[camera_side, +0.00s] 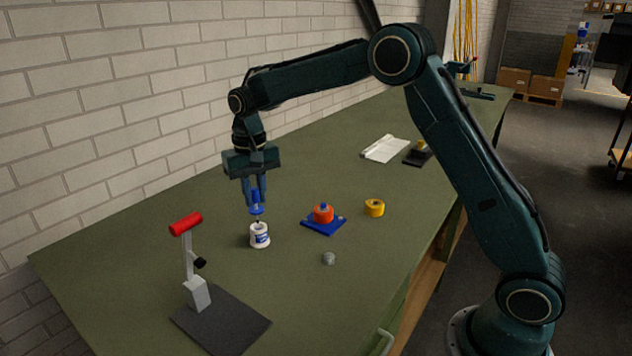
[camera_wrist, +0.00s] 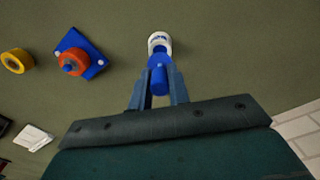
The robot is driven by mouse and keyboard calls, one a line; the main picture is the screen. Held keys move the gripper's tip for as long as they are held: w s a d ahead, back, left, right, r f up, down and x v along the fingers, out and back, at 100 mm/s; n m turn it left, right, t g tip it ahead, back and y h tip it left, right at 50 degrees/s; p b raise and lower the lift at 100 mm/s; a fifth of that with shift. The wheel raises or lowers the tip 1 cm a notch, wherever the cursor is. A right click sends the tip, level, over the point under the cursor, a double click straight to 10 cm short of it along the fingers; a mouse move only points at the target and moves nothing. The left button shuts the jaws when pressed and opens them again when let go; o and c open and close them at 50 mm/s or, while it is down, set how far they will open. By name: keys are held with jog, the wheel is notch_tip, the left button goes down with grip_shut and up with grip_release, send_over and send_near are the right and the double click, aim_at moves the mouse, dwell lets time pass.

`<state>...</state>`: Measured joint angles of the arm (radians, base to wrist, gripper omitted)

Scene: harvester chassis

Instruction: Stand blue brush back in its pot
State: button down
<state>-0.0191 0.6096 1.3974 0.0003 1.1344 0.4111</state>
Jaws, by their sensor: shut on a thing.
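My gripper (camera_side: 256,192) points straight down and is shut on the blue brush (camera_side: 256,209), which it holds upright. The white pot (camera_side: 260,236) with a blue label stands on the green bench directly below. The brush's lower end is at or just above the pot's mouth; I cannot tell whether it is inside. In the wrist view the brush (camera_wrist: 159,80) lies between my fingers and covers part of the white pot (camera_wrist: 159,39).
An orange part on a blue plate (camera_side: 323,226), a yellow ring (camera_side: 374,208) and a grey knob (camera_side: 328,258) lie right of the pot. A stand with a red bar (camera_side: 186,223) rises at front left. White paper (camera_side: 385,149) lies farther back. A brick wall (camera_side: 90,120) borders the bench.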

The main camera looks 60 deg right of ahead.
jog(key=shift+f, duration=2.15)
dwell(1.4)
jog(key=c, duration=1.3)
grip_release()
jog(key=shift+o, duration=0.2)
jog(key=shift+r, duration=0.1)
notch_tip(320, 180, up, 13)
jog(key=shift+r, duration=0.35)
